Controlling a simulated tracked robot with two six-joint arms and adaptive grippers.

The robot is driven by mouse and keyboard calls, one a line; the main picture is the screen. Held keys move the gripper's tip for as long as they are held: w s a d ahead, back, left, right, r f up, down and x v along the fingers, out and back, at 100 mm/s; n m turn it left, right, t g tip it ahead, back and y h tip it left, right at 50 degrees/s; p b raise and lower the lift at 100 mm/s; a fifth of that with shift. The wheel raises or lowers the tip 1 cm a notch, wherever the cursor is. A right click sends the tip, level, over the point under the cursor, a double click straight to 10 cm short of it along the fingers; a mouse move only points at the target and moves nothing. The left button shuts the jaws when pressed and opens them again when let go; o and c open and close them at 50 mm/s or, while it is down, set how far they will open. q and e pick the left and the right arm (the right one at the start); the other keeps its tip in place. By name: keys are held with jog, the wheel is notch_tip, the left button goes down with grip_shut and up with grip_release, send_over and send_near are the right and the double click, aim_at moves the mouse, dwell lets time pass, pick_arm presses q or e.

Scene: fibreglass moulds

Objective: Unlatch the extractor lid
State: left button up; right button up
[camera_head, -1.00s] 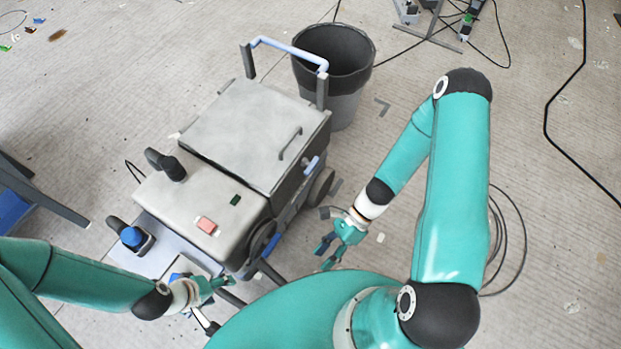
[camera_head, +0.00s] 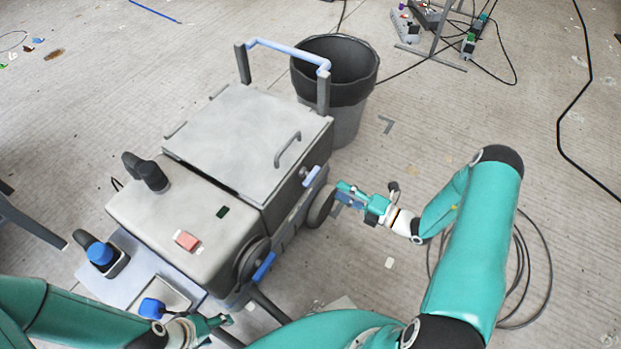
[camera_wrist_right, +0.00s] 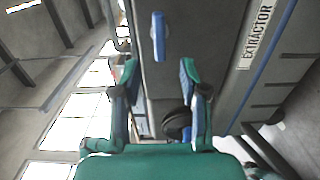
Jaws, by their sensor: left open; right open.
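The extractor is a grey wheeled machine; its flat lid (camera_head: 245,140) is closed and has a dark bar handle (camera_head: 287,149). A light-blue latch (camera_head: 311,176) sits on the extractor's side just below the lid edge. In the right wrist view the blue latch (camera_wrist_right: 158,36) stands ahead of the fingers, near the EXTRACTOR label (camera_wrist_right: 256,35). My right gripper (camera_head: 345,192) is open and empty, to the right of and a little below the latch, apart from it. It also shows open in the right wrist view (camera_wrist_right: 158,75). My left gripper (camera_head: 222,321) is open near the extractor's front lower corner.
A black bin (camera_head: 338,75) stands behind the extractor, by its blue push handle (camera_head: 285,50). A wheel (camera_head: 321,206) is close to my right gripper. A black cable (camera_head: 530,260) lies on the floor at right. The floor right of the extractor is mostly clear.

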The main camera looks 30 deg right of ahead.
aim_at(314, 179)
jog(key=b+x, duration=0.1)
jog(key=x, duration=0.9)
jog(key=shift+w+a, duration=0.15)
grip_shut()
jog(key=shift+a, duration=0.25)
jog(key=shift+d, duration=0.1)
